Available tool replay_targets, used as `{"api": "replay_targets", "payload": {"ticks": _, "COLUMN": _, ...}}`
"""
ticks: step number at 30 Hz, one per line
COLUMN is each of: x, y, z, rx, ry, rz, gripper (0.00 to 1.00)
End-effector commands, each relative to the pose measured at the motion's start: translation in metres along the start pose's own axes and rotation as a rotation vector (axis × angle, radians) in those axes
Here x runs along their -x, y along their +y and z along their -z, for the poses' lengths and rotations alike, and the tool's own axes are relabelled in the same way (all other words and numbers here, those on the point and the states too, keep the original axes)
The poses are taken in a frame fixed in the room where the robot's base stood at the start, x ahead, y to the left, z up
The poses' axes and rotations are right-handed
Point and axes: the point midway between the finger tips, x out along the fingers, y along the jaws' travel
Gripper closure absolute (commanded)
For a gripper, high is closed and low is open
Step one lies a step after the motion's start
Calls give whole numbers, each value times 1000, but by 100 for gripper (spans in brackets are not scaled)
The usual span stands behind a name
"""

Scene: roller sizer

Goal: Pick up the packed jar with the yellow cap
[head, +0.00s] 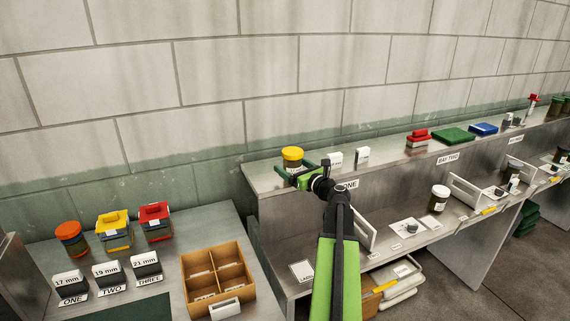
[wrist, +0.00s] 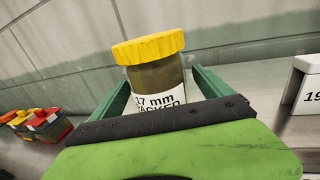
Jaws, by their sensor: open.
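The packed jar (head: 292,154) has a yellow cap and stands upright on the upper shelf, near its left end. My gripper (head: 302,171) is open, low at the jar. In the wrist view one green finger of my gripper (wrist: 164,84) is on each side of the jar. The jar's lower part is hidden behind the gripper body. I cannot tell whether either finger touches it.
White card holders (head: 335,159) stand right of the jar on the upper shelf (head: 390,157). A wall (head: 300,80) rises close behind. A lower table at left holds an orange-capped jar (head: 70,236), yellow and red bins and a divided wooden box (head: 213,303).

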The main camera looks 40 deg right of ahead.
Motion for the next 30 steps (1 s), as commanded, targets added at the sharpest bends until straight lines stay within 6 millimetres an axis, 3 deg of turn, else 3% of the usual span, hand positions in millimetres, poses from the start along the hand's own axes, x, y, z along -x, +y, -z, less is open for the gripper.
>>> {"api": "replay_targets", "payload": {"ticks": 6, "x": 0, "y": -1, "z": 0, "rx": 0, "ry": 0, "rz": 2, "gripper": 10}}
{"api": "replay_targets", "payload": {"ticks": 25, "x": 2, "y": -4, "z": 0, "rx": 0, "ry": 0, "rz": 5, "gripper": 93}}
{"api": "replay_targets", "payload": {"ticks": 30, "x": 2, "y": -4, "z": 0, "rx": -1, "ry": -1, "rz": 6, "gripper": 95}}
